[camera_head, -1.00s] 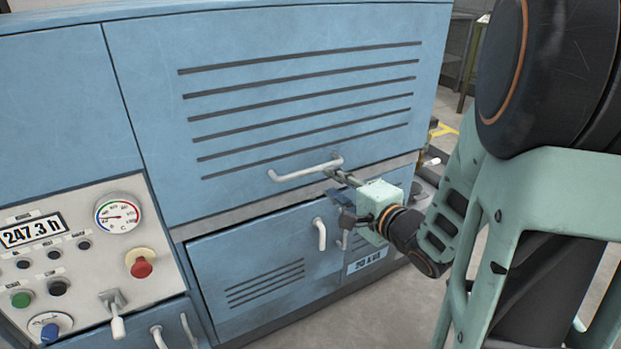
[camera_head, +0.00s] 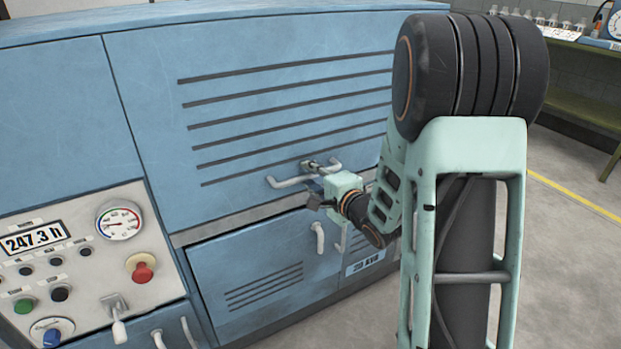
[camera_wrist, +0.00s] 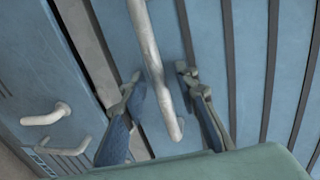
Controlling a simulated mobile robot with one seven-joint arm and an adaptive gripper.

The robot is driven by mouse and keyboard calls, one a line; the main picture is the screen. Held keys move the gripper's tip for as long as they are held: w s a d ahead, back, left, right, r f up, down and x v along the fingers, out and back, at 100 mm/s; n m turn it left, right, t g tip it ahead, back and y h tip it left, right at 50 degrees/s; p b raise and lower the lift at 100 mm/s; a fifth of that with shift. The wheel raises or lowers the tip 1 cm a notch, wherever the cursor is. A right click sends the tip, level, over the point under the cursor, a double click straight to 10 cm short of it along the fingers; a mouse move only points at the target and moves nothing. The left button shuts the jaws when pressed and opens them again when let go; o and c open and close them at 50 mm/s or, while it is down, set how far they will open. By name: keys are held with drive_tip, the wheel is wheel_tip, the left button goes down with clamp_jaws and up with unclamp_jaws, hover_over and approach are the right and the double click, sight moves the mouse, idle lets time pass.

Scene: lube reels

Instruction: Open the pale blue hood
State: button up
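The pale blue hood (camera_head: 290,60) is the large slotted upper panel of the machine, and it sits closed above a grey strip. Its light grey bar handle (camera_head: 285,183) is near its lower edge. In the wrist view the handle (camera_wrist: 150,50) runs between the two fingers of my gripper (camera_wrist: 160,78). The fingers are apart, one on each side of the bar, with gaps visible, so it is not clamped. In the head view my gripper (camera_head: 314,168) is at the right part of the handle; its fingertips are small there.
A control panel (camera_head: 75,265) with a gauge, red button and switches is at the left. A lower blue door (camera_head: 255,262) with its own handle (camera_head: 319,238) lies below the hood. A green bench (camera_head: 590,100) stands at the far right, with open floor before it.

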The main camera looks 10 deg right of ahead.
clamp_jaws()
idle(0.4)
drive_tip(key=shift+r, duration=0.1)
